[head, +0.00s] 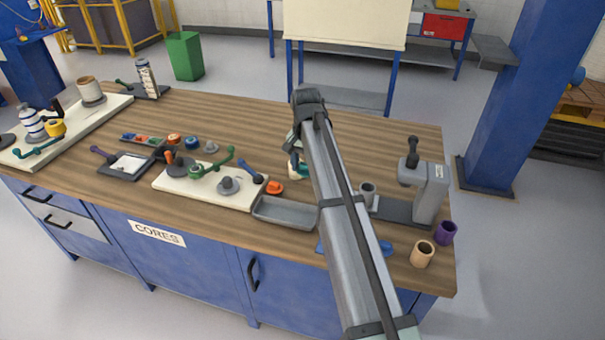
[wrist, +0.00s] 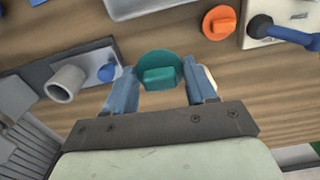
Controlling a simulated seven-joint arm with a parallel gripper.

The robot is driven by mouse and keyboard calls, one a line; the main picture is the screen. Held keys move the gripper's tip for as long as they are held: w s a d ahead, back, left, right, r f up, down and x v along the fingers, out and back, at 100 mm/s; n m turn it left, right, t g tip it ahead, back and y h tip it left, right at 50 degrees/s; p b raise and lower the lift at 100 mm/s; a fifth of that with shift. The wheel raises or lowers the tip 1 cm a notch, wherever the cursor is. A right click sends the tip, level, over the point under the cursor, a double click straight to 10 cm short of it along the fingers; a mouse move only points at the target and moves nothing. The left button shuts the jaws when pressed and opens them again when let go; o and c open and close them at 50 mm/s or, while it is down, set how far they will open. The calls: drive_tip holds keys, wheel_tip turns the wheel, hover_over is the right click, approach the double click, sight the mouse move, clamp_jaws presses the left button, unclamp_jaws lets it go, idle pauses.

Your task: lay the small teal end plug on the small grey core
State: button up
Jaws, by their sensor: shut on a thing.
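The small teal end plug (wrist: 160,72) is between the fingertips of my gripper (wrist: 162,88) in the wrist view, with its round flange facing away from the wrist. My gripper is shut on it. The head view shows the gripper (head: 298,163) over the table behind the grey tray, partly hidden by my arm. The small grey core (wrist: 65,82) is a hollow cylinder left of the gripper in the wrist view, apart from it. It also shows in the head view (head: 367,193), standing open end up on the dark base of a grey fixture.
The grey fixture (head: 432,190) rises tall beside the core. A blue piece (wrist: 108,72) is close to the core. An orange plug (head: 274,187) and a grey tray (head: 268,213) lie left. Tan (head: 423,254) and purple (head: 446,232) cores stand at the right.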

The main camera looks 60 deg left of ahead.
drive_tip(key=w+d+r, duration=0.2)
drive_tip(key=w+d, duration=0.4)
drive_tip(key=w, duration=0.1)
drive_tip(key=w+d+r, duration=0.3)
drive_tip(key=w+d, duration=0.3)
drive_tip(key=w, duration=0.1)
drive_tip(key=shift+w+r, duration=0.25)
drive_tip(key=shift+r, duration=0.1)
drive_tip(key=shift+f, duration=0.1)
drive_tip(key=shift+f, duration=3.95)
